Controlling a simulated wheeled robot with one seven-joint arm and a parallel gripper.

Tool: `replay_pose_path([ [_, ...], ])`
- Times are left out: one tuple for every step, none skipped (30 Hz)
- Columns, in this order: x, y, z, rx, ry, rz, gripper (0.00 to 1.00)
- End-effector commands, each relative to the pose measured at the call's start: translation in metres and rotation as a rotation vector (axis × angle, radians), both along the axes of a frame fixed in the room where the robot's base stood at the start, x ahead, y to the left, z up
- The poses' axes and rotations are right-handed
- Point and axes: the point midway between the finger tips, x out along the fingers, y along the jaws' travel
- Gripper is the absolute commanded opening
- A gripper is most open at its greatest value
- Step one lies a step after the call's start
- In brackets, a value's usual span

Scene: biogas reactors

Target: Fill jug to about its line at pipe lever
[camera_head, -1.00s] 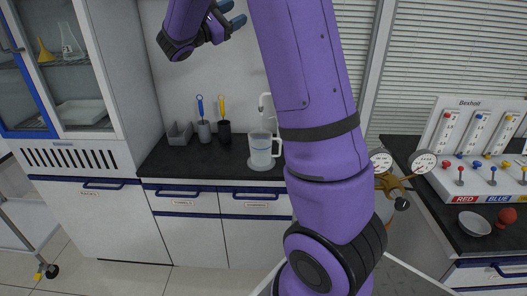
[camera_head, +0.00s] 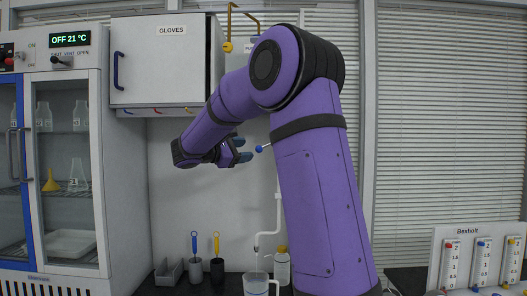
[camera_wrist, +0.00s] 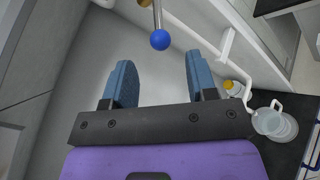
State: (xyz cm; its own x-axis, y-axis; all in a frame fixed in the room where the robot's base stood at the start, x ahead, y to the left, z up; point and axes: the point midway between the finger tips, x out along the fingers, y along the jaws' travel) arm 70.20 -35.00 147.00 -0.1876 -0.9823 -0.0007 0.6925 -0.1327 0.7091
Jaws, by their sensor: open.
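The clear jug (camera_head: 256,286) stands upright on the dark counter under the white pipe's spout (camera_head: 262,238). Its lower part is cut off in the head view, and I cannot make out its line or any water in it. It also shows at the right of the wrist view (camera_wrist: 272,122). The pipe lever (camera_head: 259,149) is a metal rod with a blue ball end. My gripper (camera_head: 246,150) is open and empty, just left of the ball. In the wrist view the blue ball (camera_wrist: 160,40) appears centred just beyond my open fingertips (camera_wrist: 160,62), apart from both fingers.
A yellow-capped bottle (camera_head: 282,266) stands beside the pipe. A grey bin (camera_head: 168,271) and two holders with blue and yellow-handled tools (camera_head: 206,262) stand left of the jug. The gloves cabinet (camera_head: 165,62) hangs upper left. A Bexholt panel (camera_head: 470,260) is at right.

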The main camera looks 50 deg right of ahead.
Motion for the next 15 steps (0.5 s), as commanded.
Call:
replay_pose_path([
  [-0.003,-0.010,0.000,-0.001,0.000,-0.005,0.52],
  [-0.004,-0.016,0.000,0.000,0.000,-0.006,0.52],
  [-0.005,-0.023,0.000,0.001,0.000,-0.005,0.52],
  [-0.006,-0.028,0.000,0.000,0.001,-0.006,0.52],
  [-0.008,-0.034,0.000,0.000,0.001,-0.005,0.52],
  [-0.008,-0.040,0.000,0.000,0.001,-0.004,0.52],
  [-0.009,-0.046,0.000,0.000,0.001,-0.005,0.52],
  [-0.010,-0.050,0.000,0.000,0.001,-0.005,0.52],
  [-0.011,-0.056,-0.001,0.000,0.001,-0.004,0.52],
  [-0.012,-0.060,-0.001,0.000,0.001,-0.004,0.52],
  [-0.013,-0.064,0.000,0.000,0.001,-0.004,0.52],
  [-0.013,-0.068,0.000,0.000,0.000,-0.003,0.52],
  [-0.014,-0.071,0.000,-0.001,0.000,-0.002,0.52],
  [-0.014,-0.073,0.000,-0.001,0.000,-0.002,0.52],
  [-0.015,-0.076,0.000,-0.001,0.000,-0.003,0.52],
])
